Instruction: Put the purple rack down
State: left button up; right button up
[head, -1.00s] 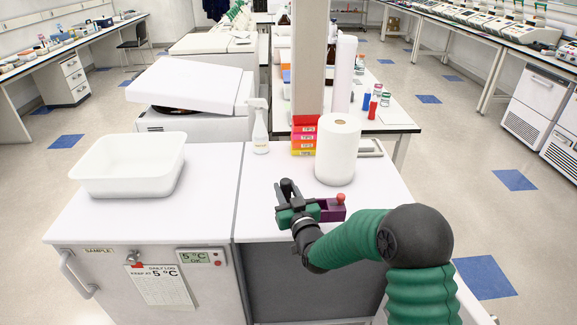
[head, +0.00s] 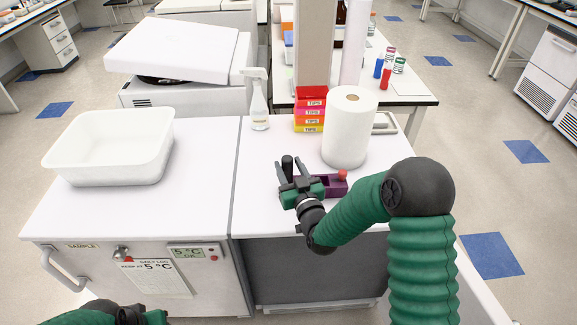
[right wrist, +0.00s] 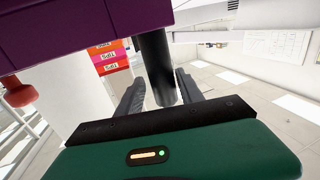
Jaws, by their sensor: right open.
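The purple rack (head: 333,187) sits on the white counter top in the head view, partly hidden behind my right gripper. A red knob (head: 343,175) is at its right end. A black upright post (head: 287,166) stands at its left end. My right gripper (head: 293,172) is open, its fingers apart on either side of the post. In the right wrist view, the rack (right wrist: 70,30) fills the upper left, and the post (right wrist: 156,65) shows between the two spread fingers. Part of my left gripper (head: 132,314) shows at the bottom edge; its fingers are not visible.
A white paper roll (head: 345,130) stands behind the rack, with stacked tip boxes (head: 310,110) and a spray bottle (head: 259,105) beside it. A white tub (head: 108,150) is on the left counter. Counter top between tub and gripper is clear.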

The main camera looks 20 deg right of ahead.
jog(key=shift+o, duration=0.3)
jog(key=shift+d, duration=0.2)
jog(key=shift+a+f, duration=0.1)
jog(key=shift+s+a, duration=0.1)
jog(key=shift+s, duration=0.15)
jog(key=s+g+p, duration=0.1)
jog(key=s, duration=0.2)
jog(key=s+f+g+p, duration=0.1)
jog(key=s, duration=0.3)
jog(key=s+a+f+n+p, duration=0.1)
jog(key=s, duration=0.3)
jog(key=shift+f+g+y+p, duration=0.2)
jog(key=shift+g+y+p, duration=0.2)
jog(key=s+f+m+g, duration=0.1)
jog(key=s+f+g, duration=0.2)
jog(key=s+g, duration=0.9)
jog(key=s, duration=0.6)
jog(key=shift+s+g+h, duration=0.15)
jog(key=shift+g+h, duration=0.15)
jog(key=shift+h, duration=0.1)
